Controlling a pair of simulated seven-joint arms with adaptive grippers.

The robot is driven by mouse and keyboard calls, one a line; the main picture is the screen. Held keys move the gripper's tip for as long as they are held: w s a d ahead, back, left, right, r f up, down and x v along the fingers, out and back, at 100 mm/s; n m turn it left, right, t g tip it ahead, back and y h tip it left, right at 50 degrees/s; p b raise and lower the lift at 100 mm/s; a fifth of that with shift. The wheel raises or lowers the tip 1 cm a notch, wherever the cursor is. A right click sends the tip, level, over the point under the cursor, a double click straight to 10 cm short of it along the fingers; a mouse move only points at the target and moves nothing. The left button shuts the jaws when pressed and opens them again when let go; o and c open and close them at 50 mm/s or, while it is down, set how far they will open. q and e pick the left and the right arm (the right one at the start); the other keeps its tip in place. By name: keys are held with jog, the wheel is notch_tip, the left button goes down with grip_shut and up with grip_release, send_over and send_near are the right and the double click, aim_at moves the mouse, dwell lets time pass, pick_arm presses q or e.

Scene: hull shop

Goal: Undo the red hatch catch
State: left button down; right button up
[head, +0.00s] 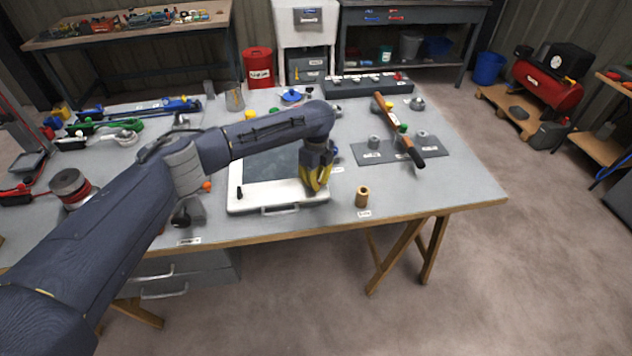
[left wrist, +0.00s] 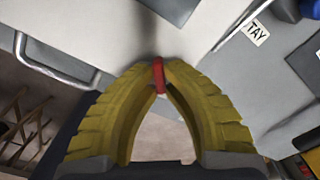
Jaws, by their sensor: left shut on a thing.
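The hatch (head: 250,202) is a white-framed panel with a dark window, lying on the grey workbench. The red catch (left wrist: 158,74) shows in the left wrist view, between the tips of my yellow left gripper fingers (left wrist: 160,68). My left gripper (head: 318,184) is at the right front corner of the hatch in the head view, and its fingers hide the catch there. It is shut on the red catch. A metal handle (head: 281,210) is on the front edge of the hatch, and it also shows in the left wrist view (left wrist: 55,62). My right gripper is not in view.
A wooden bush (head: 362,197) stands just right of the hatch. A hammer (head: 400,130) lies across a grey mat (head: 372,154) farther right. A black knob (head: 239,193) is on the left of the hatch. The bench's front right corner is clear.

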pick_arm(q)
jog(key=n, duration=0.5)
jog(key=shift+w+n, duration=0.1)
jog(key=shift+n, duration=2.7)
jog(key=c, duration=1.5)
grip_release()
jog(key=shift+w, duration=0.1)
jog(key=shift+r, duration=6)
